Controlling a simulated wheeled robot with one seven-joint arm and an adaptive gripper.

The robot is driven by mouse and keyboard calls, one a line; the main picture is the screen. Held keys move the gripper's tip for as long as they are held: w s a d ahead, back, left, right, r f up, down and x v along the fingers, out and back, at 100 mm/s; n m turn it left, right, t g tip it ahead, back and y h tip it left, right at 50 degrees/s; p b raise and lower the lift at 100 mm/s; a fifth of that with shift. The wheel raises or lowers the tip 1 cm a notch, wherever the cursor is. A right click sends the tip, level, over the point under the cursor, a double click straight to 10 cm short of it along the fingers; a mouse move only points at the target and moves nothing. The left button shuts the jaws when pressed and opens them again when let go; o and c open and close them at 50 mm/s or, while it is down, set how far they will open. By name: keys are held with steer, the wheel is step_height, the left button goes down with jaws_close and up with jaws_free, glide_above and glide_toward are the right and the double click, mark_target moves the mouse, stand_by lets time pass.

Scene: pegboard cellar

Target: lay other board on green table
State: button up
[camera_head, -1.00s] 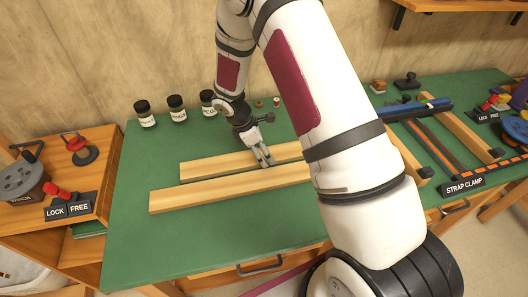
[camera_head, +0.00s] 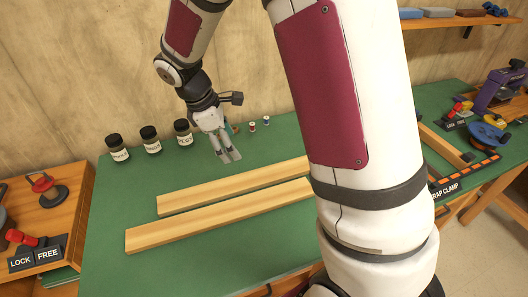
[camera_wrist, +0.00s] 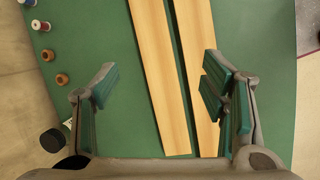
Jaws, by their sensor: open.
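Two long pale wooden boards lie flat on the green table (camera_head: 110,216), side by side with a narrow gap. The back board (camera_head: 205,190) and the front board (camera_head: 215,216) run nearly parallel; my arm hides their right part in the head view. In the wrist view the back board (camera_wrist: 160,75) and the front board (camera_wrist: 200,60) lie below my gripper (camera_wrist: 160,90). My gripper (camera_head: 231,158) is open and empty, above the table just behind the back board in the head view.
Several dark jars (camera_head: 151,140) and small spools (camera_head: 252,127) stand along the back of the table. A strap clamp frame (camera_head: 455,150) lies at the right. A wooden bench with a LOCK/FREE sign (camera_head: 35,258) adjoins at the left.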

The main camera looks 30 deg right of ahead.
steer(key=s+r+m+t+y, duration=0.2)
steer(key=s+r+m, duration=0.4)
steer(key=s+r, duration=0.6)
steer(key=s+a+r+m+t+y, duration=0.1)
steer(key=s+r+m, duration=0.1)
steer(key=s, duration=0.4)
steer(key=s+a+r+m+t, duration=0.1)
steer(key=s+r+m+t, duration=0.1)
steer(key=s+m, duration=0.3)
steer(key=shift+s+a+y, duration=0.3)
steer(key=shift+s+y, duration=0.1)
steer(key=shift+s, duration=0.15)
steer(key=shift+d, duration=0.1)
